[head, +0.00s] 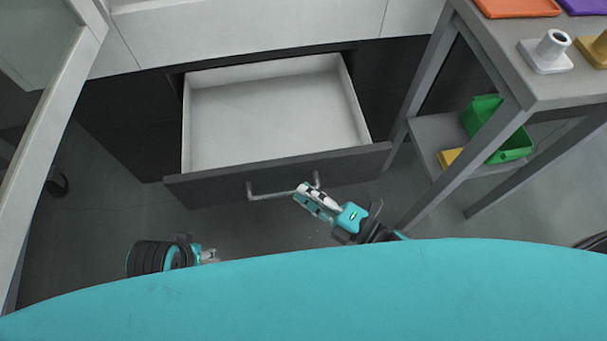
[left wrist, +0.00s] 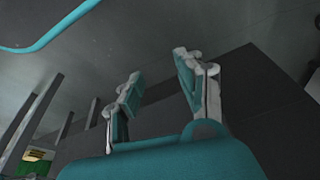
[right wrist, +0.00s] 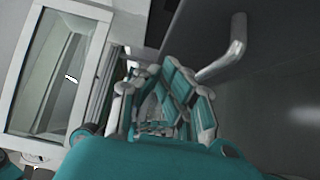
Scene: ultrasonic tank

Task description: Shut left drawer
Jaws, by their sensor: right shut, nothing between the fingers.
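The drawer (head: 270,110) under the light worktop is pulled out, with a pale, empty inside and a dark front panel (head: 215,186). Its grey bar handle (head: 272,196) faces me and also shows in the right wrist view (right wrist: 228,55). My right gripper (head: 302,194) is shut and empty at the right end of the handle; I cannot tell whether it touches it. In the right wrist view its fingers (right wrist: 165,85) are beside the handle. My left gripper (head: 210,256) is low at left, partly hidden by my teal body; its fingers stand apart in the left wrist view (left wrist: 158,85).
A grey table (head: 560,92) stands at right, with a green bin (head: 497,130) and a yellow item (head: 449,158) on its lower shelf. Its near leg is close to the drawer's right corner. A pale-framed glass panel (head: 50,120) stands at left.

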